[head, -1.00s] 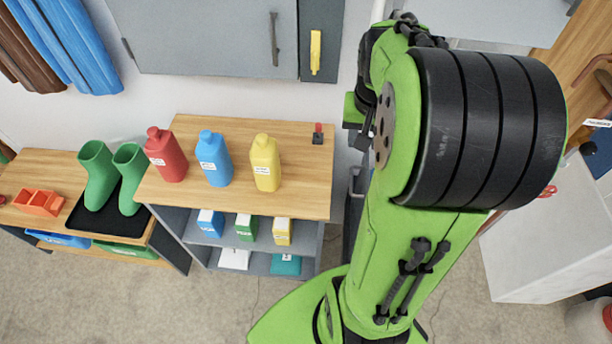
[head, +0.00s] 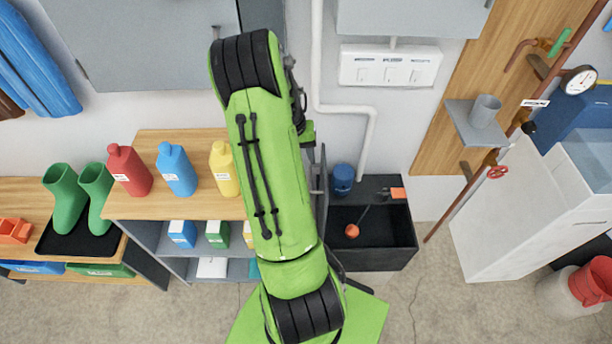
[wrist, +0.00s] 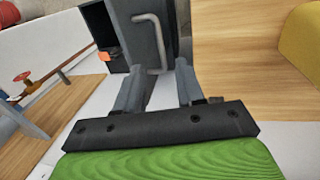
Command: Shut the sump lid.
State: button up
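The sump (head: 400,255) is a dark open-topped box on the floor right of the shelf, with an orange float inside. Its grey lid (head: 322,190) stands raised, nearly edge-on, at the box's left side, partly behind my arm. In the wrist view the lid (wrist: 133,25) shows ahead with a pale bar handle (wrist: 160,45). My gripper (wrist: 158,72) is open and empty, its fingers pointing toward the lid's handle side and seemingly short of the handle. In the head view my arm hides the fingers.
A shelf with red, blue and yellow bottles (head: 222,170) stands left of the sump. A blue canister (head: 343,178) is at the sump's back left. A white pipe (head: 365,140) runs down the wall behind. A white cabinet (head: 510,220) stands right, with floor clear between.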

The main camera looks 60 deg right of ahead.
aim_at(310, 180)
jog(key=f, duration=0.3)
jog(key=s+f, duration=0.1)
jog(key=f, duration=0.4)
jog(key=shift+s+d+f+b, duration=0.25)
jog(key=shift+d+f+b, duration=0.1)
grip_shut()
